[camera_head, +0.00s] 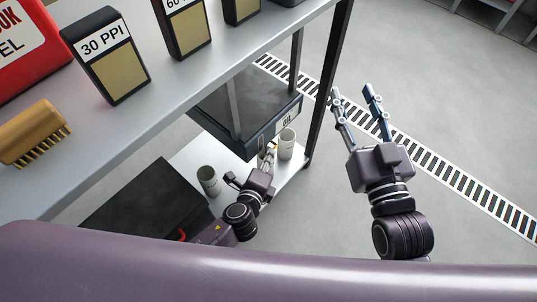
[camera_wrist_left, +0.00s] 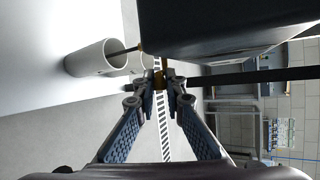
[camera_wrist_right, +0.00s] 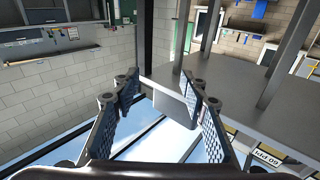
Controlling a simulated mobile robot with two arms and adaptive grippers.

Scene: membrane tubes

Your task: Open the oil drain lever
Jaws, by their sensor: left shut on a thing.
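The dark oil tank (camera_head: 262,137) sits on the lower shelf with an oil label on its front. In the left wrist view its dark body (camera_wrist_left: 220,25) fills the top right. A small brass-coloured drain lever (camera_wrist_left: 159,66) shows below its edge. My left gripper (camera_wrist_left: 168,80) is shut on this lever; the fingertips hide part of it. In the head view my left gripper (camera_head: 268,160) is just in front of the tank, beside a white cup (camera_head: 287,145). My right gripper (camera_head: 354,93) is open and empty, off to the right over the floor.
Another white cup (camera_head: 208,181) and a dark box (camera_head: 145,205) stand on the lower shelf (camera_head: 293,172). The upper shelf (camera_head: 150,128) holds a brush (camera_head: 33,133), black boxes and a red container. A dark shelf post (camera_head: 328,85) stands between my grippers. Open floor lies right.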

